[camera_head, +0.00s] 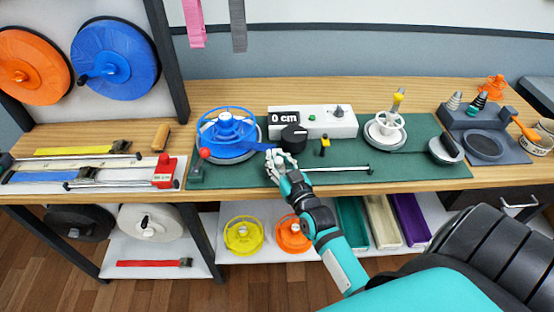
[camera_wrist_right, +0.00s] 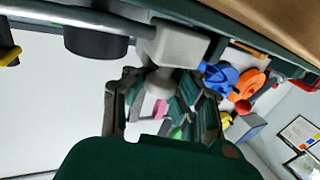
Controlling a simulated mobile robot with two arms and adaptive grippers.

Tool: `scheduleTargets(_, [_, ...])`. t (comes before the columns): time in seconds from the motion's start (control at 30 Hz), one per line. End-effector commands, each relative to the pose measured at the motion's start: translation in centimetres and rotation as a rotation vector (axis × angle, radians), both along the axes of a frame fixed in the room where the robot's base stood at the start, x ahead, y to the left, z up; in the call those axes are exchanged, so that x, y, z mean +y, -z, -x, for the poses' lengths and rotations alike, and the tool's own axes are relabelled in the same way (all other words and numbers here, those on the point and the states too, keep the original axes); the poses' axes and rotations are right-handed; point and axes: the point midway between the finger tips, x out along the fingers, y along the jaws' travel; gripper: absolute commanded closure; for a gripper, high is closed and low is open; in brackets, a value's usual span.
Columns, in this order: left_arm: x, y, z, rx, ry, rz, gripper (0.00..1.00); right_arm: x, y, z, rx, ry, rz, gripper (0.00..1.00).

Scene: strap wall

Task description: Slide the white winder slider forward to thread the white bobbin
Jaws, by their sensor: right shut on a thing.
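The white winder slider (camera_wrist_right: 180,45) is a pale block with a rounded knob on a metal rail (camera_head: 335,168). My right gripper (camera_head: 281,165) is at the left end of this rail and hides most of the slider in the head view. In the right wrist view the fingers of this gripper (camera_wrist_right: 160,88) are closed around the slider's knob. The white bobbin (camera_head: 386,131) sits on a round base at the right part of the green mat (camera_head: 420,173). A blue reel (camera_head: 228,140) stands at the left of the mat. My left gripper is not in view.
A white meter box reading "0 cm" (camera_head: 335,115) with a black knob (camera_head: 293,137) stands behind the rail. A small yellow-topped post (camera_head: 325,143) stands close behind the rail. A red-handled strap device (camera_head: 165,172) lies left of the mat. A dark tool tray (camera_head: 510,150) is at the right.

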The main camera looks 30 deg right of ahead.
Motion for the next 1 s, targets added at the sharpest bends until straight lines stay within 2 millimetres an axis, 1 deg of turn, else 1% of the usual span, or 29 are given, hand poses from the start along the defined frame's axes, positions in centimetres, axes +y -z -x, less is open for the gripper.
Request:
scheduleTargets(0.03, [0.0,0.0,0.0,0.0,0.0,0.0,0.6,0.2,0.3,0.1,0.007,-0.003,-0.003,1.0])
scheduleTargets(0.17, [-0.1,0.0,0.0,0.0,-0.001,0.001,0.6,0.1,0.4,0.2,0.009,-0.003,-0.002,1.0])
scheduleTargets(0.27, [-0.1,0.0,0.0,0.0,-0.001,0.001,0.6,-0.5,0.5,0.7,0.012,-0.004,-0.001,1.0])
scheduleTargets(0.37, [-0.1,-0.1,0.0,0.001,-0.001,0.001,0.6,-1.7,0.6,1.4,0.014,-0.005,0.002,1.0])
scheduleTargets(0.47, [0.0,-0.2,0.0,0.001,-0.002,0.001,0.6,-3.6,0.6,2.6,0.018,-0.006,0.003,1.0])
scheduleTargets(0.8, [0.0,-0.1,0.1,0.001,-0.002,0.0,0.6,-12.4,0.7,7.9,0.02,-0.006,0.002,1.0])
scheduleTargets(1.0, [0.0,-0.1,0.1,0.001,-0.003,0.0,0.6,-16.7,0.7,10.6,0.019,-0.004,-0.001,1.0])
